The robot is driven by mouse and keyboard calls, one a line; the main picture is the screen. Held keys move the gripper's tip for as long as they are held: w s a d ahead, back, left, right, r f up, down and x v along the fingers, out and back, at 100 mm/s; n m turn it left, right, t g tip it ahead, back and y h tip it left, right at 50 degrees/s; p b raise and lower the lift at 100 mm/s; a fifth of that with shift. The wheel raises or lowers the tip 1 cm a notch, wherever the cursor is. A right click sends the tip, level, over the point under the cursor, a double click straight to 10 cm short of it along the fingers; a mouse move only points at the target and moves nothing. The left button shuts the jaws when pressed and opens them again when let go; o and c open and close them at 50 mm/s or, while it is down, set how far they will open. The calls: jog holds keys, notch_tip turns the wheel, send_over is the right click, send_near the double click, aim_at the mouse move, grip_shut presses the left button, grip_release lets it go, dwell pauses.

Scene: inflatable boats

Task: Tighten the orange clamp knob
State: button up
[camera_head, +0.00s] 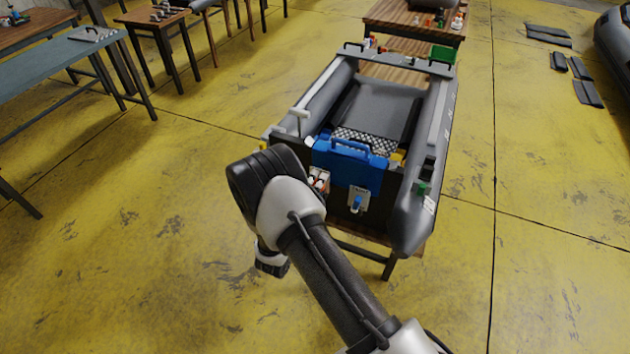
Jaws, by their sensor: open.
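A grey inflatable boat (427,205) rests on a wooden stand, its dark transom facing me. A blue case-like part (348,168) with a handle sits over the transom's top edge. A white and reddish-orange fitting (319,180) shows on the transom just right of my arm; I cannot tell whether it is the orange clamp knob. A bracket with a blue knob (357,203) is to its right. My gripper (271,264) hangs below my wrist, left of the transom and apart from it. It is open, small and mostly hidden by my arm, with nothing visible in it.
A yellow piece (396,158) and a green piece (422,188) sit at the transom's right. Tables (60,60) stand at the far left, another (400,14) behind the boat. Dark pads (588,94) lie at the right.

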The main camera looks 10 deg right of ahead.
jog(key=n, duration=1.8)
jog(key=shift+f, duration=0.15)
jog(key=shift+c, duration=0.3)
jog(key=c, duration=1.2)
grip_shut()
